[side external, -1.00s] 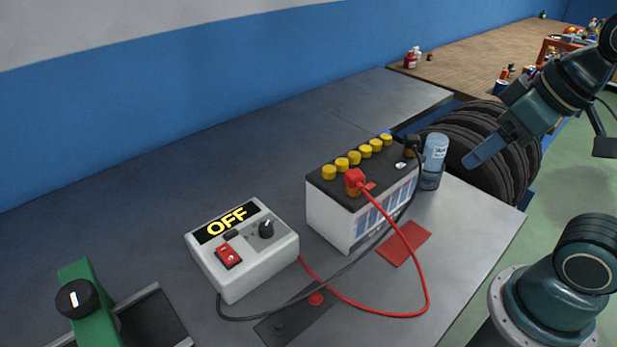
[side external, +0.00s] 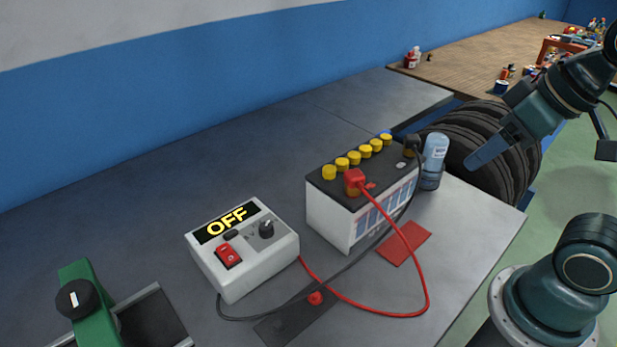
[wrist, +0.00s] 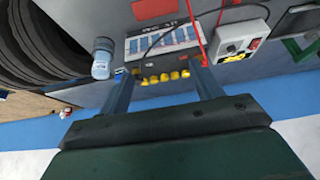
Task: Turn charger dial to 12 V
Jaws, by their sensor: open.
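The charger (side external: 243,262) is a light grey box on the workbench, left of the battery, with a display reading OFF. Its black dial (side external: 266,229) sits on the top face at right; a red switch (side external: 228,255) is on the top face nearer the front. In the wrist view the charger (wrist: 238,38) is at the upper right, and its dial is too small to read. My gripper (side external: 470,163) is high at the right in the side view, well away from the charger. In the wrist view its two fingers (wrist: 160,88) are apart with nothing gripped between them.
The battery (side external: 330,211) with yellow caps (side external: 353,158) stands between charger and gripper. Red (side external: 408,235) and black cables run from it to the charger. A bottle (side external: 433,160) stands behind its right end; stacked tyres (side external: 512,150) are beyond. A green device (side external: 92,305) is at front left.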

